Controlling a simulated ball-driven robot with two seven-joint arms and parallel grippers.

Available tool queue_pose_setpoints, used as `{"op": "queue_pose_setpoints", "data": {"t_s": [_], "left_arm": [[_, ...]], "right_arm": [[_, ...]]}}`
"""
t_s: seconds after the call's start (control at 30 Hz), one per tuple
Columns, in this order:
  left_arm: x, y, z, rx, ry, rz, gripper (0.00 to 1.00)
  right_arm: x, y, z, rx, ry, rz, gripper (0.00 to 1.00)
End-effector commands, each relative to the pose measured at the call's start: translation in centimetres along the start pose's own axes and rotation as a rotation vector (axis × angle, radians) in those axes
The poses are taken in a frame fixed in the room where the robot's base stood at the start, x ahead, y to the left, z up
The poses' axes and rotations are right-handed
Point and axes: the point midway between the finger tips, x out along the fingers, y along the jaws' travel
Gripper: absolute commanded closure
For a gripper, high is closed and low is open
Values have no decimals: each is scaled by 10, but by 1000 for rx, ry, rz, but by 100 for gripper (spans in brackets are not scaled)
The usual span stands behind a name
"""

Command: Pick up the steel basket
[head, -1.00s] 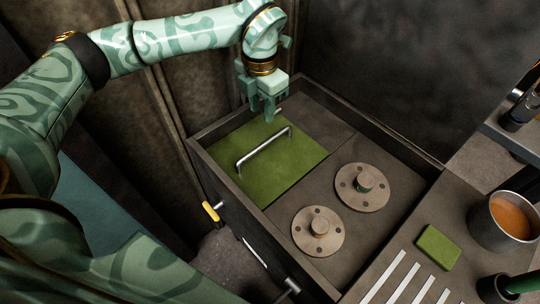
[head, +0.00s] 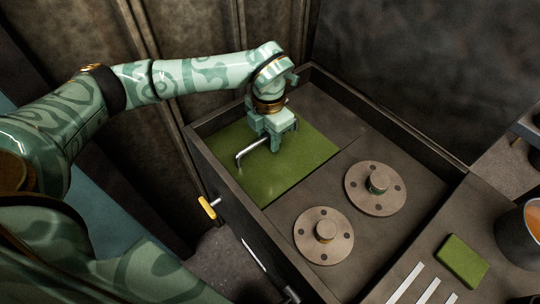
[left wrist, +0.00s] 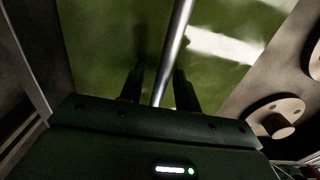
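No thing that I can clearly tell as a steel basket shows. A green panel (head: 300,167) with a steel bar handle (head: 252,150) lies in the left part of a dark open-topped box (head: 228,182). My left gripper (head: 284,142) is over the handle and hides much of it in the head view. In the left wrist view, the left gripper's fingers (left wrist: 158,88) are apart, with the steel bar (left wrist: 177,45) running between them. I cannot tell whether they touch it. My right gripper is not in view.
Two round flanged discs (head: 361,192) (head: 308,243) lie in the box beside the green panel. The box walls stand up around them. To the right are a green block (head: 463,261), pale strips and a pot of orange liquid (head: 533,232). A wall stands behind.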

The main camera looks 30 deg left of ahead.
Motion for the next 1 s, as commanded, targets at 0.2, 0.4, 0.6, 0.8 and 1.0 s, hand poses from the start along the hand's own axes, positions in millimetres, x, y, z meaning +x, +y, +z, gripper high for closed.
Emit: {"op": "queue_pose_setpoints", "data": {"t_s": [0.2,0.4,0.6,0.8,1.0], "left_arm": [[-2,0,0,0,-1,0,100],[-1,0,0,0,0,0,100],[-1,0,0,0,1,0,100],[-1,0,0,0,1,0,100],[-1,0,0,0,1,0,100]], "right_arm": [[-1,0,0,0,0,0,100],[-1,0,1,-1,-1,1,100],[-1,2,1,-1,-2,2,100],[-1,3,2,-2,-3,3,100],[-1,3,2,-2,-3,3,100]]}}
